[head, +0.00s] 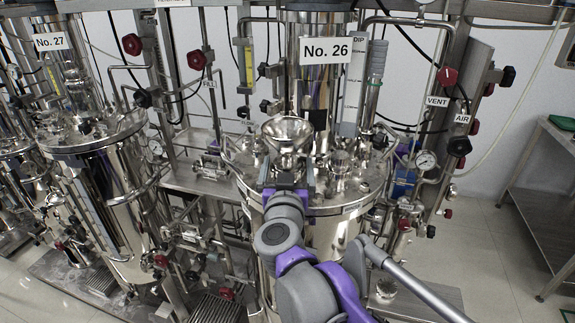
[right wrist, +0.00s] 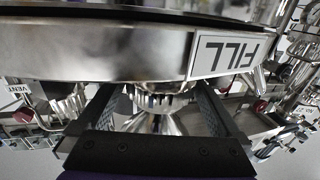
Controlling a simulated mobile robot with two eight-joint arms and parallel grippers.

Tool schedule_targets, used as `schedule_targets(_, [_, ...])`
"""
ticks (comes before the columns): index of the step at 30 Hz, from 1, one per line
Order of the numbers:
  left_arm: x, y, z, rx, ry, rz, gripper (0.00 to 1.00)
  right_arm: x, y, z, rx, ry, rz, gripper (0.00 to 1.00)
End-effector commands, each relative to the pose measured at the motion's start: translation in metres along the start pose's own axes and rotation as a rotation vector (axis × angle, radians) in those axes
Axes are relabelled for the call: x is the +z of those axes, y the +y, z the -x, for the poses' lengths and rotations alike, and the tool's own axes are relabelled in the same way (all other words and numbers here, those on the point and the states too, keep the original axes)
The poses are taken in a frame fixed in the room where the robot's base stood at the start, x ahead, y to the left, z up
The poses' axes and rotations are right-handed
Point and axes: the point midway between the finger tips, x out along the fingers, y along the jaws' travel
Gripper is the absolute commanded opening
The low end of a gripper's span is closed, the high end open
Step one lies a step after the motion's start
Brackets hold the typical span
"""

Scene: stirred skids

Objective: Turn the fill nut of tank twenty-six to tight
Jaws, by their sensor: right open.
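Tank twenty-six stands at the centre of the head view, with its "No. 26" sign (head: 326,50) above the round steel lid (head: 375,185). A steel funnel (head: 287,130) rises from the front of the lid. My right gripper (head: 288,173) reaches in from the front, just below the funnel, and hides the fitting there. In the right wrist view, the picture is upside down and a FILL label (right wrist: 228,55) sits on the curved rim. The ribbed fill nut (right wrist: 157,98) shows between the open fingers of my right gripper (right wrist: 157,90), apart from both. My left gripper is out of view.
A similar tank (head: 95,135) under the "No. 27" sign (head: 50,41) stands on the left. Pipes, a gauge (head: 426,160) and VENT and AIR valves crowd the right of tank twenty-six. A steel table (head: 545,185) stands far right, with clear floor (head: 490,240) before it.

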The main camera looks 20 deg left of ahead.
Motion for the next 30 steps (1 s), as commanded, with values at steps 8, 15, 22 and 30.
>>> schedule_targets(8, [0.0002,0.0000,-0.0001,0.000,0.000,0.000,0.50,0.0001,-0.0002,0.0001,0.000,0.000,0.000,0.86])
schedule_targets(15, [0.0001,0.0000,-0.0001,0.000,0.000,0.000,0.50,0.0001,-0.0001,0.0002,0.000,0.000,0.001,0.42])
schedule_targets(22, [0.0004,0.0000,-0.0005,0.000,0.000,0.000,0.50,0.0002,-0.0005,0.0002,0.004,0.000,0.001,0.35])
schedule_targets(30, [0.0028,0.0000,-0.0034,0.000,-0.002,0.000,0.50,0.0010,-0.0015,0.0001,0.058,0.000,0.000,0.35])
